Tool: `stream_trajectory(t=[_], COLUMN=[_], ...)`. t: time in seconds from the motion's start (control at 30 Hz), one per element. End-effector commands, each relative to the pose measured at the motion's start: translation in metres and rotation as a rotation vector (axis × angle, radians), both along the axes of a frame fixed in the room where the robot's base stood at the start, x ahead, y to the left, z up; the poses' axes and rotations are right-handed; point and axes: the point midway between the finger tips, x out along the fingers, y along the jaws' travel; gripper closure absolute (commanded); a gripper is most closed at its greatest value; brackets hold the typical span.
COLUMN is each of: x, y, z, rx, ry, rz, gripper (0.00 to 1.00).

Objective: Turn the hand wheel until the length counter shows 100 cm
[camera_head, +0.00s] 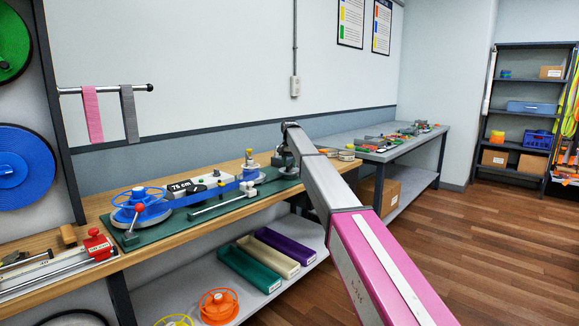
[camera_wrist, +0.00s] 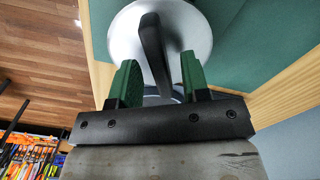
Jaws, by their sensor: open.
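The length counter (camera_head: 183,187) is a dark display on the green-based device and reads 75 cm. What looks like the hand wheel is a round silver disc (camera_wrist: 125,45) with a raised dark bar (camera_wrist: 154,48) across it, seen in the wrist view. My gripper (camera_wrist: 157,82) is open, its green-padded fingers on either side of the bar. Gaps show between bar and pads; I cannot tell if the near end touches. In the head view my gripper (camera_head: 284,157) is at the right end of the green base (camera_head: 217,205), largely hiding the wheel there.
A blue reel (camera_head: 140,207) and blue strap stand on the base's left part. A small yellow-topped post (camera_head: 249,170) stands just left of my gripper. Colored trays (camera_head: 263,255) lie on the lower shelf. The wooden floor at right is clear.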

Motion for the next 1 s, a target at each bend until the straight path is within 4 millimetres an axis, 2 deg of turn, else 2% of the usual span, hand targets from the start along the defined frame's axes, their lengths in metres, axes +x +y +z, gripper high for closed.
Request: stream_trajectory(t=[0.53, 0.7, 1.0], x=[0.001, 0.0, 0.0], y=[0.0, 0.0, 0.0], z=[0.09, 0.099, 0.099], rx=[0.001, 0.0, 0.0], ry=[-0.001, 0.0, 0.0], rz=[0.0, 0.0, 0.0], gripper=[0.57, 0.57, 0.57])
